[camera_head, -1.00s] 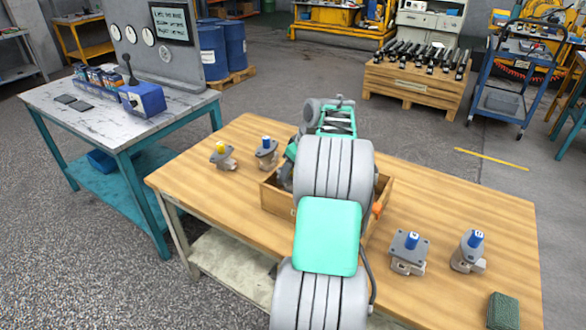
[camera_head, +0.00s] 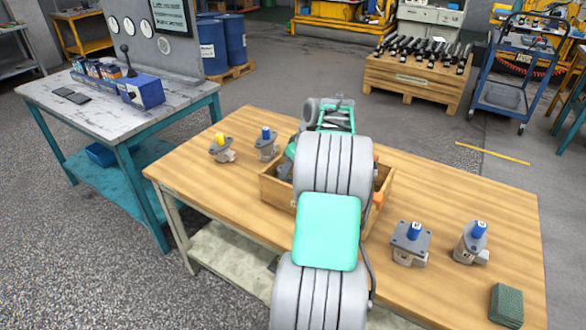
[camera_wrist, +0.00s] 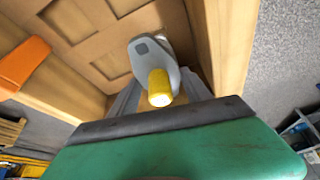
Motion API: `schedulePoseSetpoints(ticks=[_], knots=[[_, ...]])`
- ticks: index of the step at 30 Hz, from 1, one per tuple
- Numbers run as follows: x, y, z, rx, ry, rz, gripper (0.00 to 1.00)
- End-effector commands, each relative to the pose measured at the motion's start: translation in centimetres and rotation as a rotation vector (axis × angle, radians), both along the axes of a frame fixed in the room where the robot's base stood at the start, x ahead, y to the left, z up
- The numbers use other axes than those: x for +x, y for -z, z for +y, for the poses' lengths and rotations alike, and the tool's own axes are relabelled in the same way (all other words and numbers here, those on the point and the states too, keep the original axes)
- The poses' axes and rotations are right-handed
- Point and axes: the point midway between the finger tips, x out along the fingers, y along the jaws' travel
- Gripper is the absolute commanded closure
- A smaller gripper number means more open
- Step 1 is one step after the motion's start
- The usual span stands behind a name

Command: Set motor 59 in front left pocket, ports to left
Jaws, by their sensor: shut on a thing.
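A grey motor (camera_wrist: 150,52) with a yellow shaft cap (camera_wrist: 159,88) is in my gripper (camera_wrist: 160,93), seen in the wrist view. The grey fingers are shut on it from both sides. Its number cannot be read, and its ports are hidden. The wooden box (camera_head: 271,194) stands on the bench, largely behind my arm in the head view. The wrist view shows its wall (camera_wrist: 232,35) and low dividers forming pockets on its floor (camera_wrist: 112,62). The motor is over the box's inside; whether it touches the floor cannot be told.
A yellow-capped motor (camera_head: 222,148) and a blue-capped motor (camera_head: 267,146) stand left of the box. Two blue-capped motors (camera_head: 410,243) (camera_head: 472,242) stand to its right, near a green pad (camera_head: 506,304). An orange part (camera_wrist: 22,65) sits on the box's edge.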

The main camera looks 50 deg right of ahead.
Motion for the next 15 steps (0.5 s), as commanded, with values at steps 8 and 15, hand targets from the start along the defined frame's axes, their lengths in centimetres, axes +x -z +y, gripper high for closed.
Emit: schedulePoseSetpoints(ticks=[8, 15], knots=[[0.07, 0.20, -0.07, -0.003, 0.000, -0.003, 1.00], [0.07, 0.52, -0.08, -0.003, 0.000, -0.003, 1.00]])
